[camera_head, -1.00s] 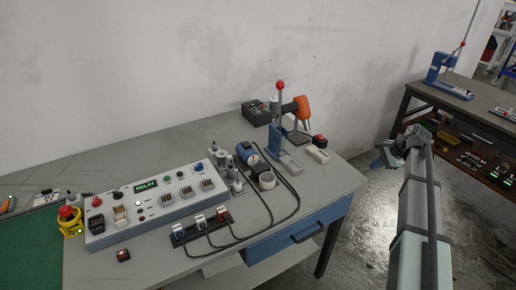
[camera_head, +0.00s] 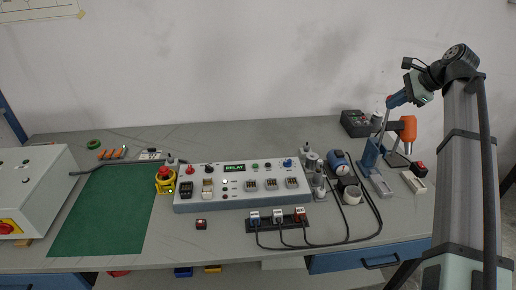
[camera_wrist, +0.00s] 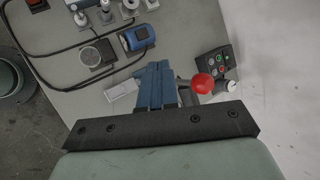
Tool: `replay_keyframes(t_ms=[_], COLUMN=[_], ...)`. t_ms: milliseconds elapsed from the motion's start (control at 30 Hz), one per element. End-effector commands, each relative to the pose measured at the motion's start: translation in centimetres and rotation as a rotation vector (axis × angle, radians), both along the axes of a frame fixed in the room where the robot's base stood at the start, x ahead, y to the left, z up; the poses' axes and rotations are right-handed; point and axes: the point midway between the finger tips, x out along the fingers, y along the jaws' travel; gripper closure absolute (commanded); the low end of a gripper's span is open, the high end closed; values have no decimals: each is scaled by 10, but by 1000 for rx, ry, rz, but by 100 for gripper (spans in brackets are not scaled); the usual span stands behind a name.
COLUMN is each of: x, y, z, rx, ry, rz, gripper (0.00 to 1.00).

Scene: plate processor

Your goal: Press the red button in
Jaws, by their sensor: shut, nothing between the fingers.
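Several red controls show in the head view. A red mushroom button (camera_head: 164,172) sits on a yellow base left of the relay panel. A small black box with a red top (camera_head: 201,223) lies in front of the panel. A red button on a white-and-black box (camera_head: 420,167) stands at the right end of the table. I cannot tell which one the task means. My gripper (camera_head: 392,102) is high at the right, beside the orange-handled tool.
The relay panel (camera_head: 243,184) stands mid-table, with a socket strip (camera_head: 277,220) and black cables in front. A blue lever press (camera_head: 371,157) stands at the right. A dark control box (camera_head: 356,123) is behind it. A green mat (camera_head: 103,210) leaves clear room at the left.

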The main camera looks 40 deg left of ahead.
Motion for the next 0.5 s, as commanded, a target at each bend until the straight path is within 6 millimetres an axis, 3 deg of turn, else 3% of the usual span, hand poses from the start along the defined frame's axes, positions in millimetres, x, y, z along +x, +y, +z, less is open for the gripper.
replay_keyframes(t_ms=[33,167,500], x=[-5,-21,-64], y=[20,62,167], z=[5,8,-6], rx=[-8,-39,-142], ry=[-5,-22,-89], rz=[33,117,364], gripper=[100,100,100])
